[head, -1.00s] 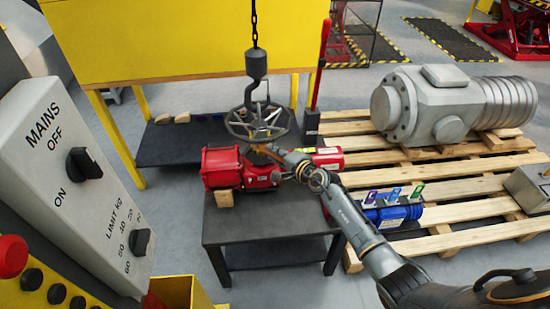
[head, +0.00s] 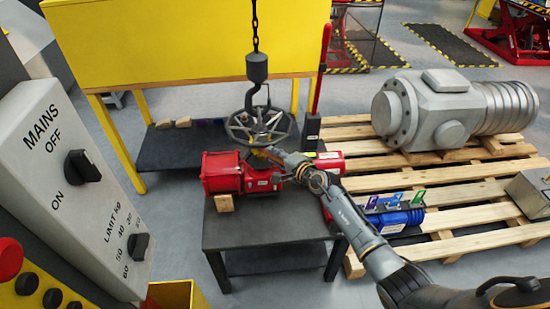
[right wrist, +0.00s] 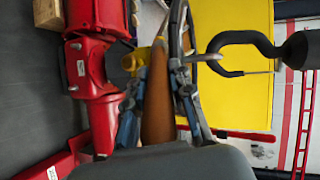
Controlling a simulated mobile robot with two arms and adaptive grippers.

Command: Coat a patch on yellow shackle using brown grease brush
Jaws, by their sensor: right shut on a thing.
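My right gripper (right wrist: 158,105) is shut on the brown grease brush (right wrist: 158,95), which points away from the wrist. In the head view the right gripper (head: 268,152) is just below the handwheel, above the red valve actuator (head: 222,172). A small yellow piece (right wrist: 131,62), apparently the yellow shackle, shows beside the brush tip in the wrist view. The brush partly covers it, and I cannot tell whether they touch. The handwheel (head: 235,126) hangs at the black hook (head: 257,68). My left gripper is not in view.
The actuator rests on a dark table (head: 262,232). A wooden pallet (head: 455,215) at the right carries a large grey actuator (head: 440,105) and a blue cylinder (head: 395,218). A control panel (head: 75,190) stands close at left.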

